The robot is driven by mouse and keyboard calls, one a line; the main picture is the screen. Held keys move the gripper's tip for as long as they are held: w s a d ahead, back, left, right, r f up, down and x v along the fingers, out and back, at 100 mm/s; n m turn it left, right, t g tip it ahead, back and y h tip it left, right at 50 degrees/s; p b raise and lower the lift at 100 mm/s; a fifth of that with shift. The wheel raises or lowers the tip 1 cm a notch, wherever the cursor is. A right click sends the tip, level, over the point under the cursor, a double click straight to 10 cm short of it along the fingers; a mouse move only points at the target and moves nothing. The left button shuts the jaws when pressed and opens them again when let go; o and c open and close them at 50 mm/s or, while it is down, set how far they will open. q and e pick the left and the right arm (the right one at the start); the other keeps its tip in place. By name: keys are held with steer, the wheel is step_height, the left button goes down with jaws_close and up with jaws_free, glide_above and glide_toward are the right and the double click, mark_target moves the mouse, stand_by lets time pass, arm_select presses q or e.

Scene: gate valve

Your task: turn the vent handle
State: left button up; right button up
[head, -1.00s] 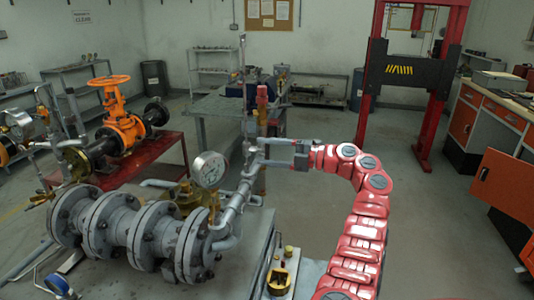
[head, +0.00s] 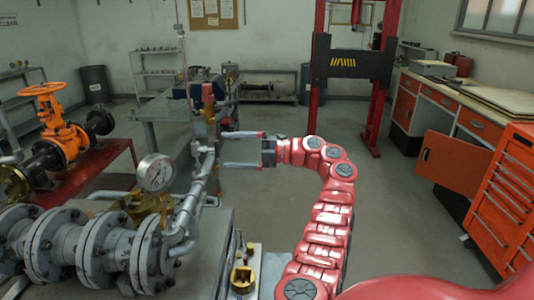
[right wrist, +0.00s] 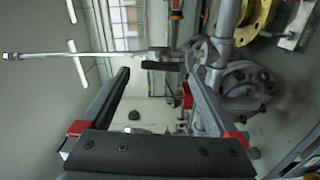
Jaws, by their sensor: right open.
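A thin upright pipe (head: 183,70) rises from the fittings beside the pressure gauge (head: 156,172). In the right wrist view this pipe (right wrist: 80,55) lies sideways. There a short dark bar (right wrist: 163,67), which looks like the vent handle, sticks out from its valve fitting between my fingertips. In the head view the handle is too small to make out clearly. My right gripper (head: 223,150) is open and empty, its fingers pointing left at the fitting. It also shows in the right wrist view (right wrist: 158,75), with the fingers either side of the bar; contact cannot be told. My left gripper is not in view.
Grey flanged piping (head: 90,250) fills the lower left. An orange handwheel valve (head: 60,135) stands on a red stand behind it. A red press frame (head: 375,90) stands at the back, and an orange drawer cabinet (head: 505,195) at the right. The floor between is clear.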

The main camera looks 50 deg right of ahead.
steer(key=b+v, duration=0.1)
steer(key=v, duration=1.2)
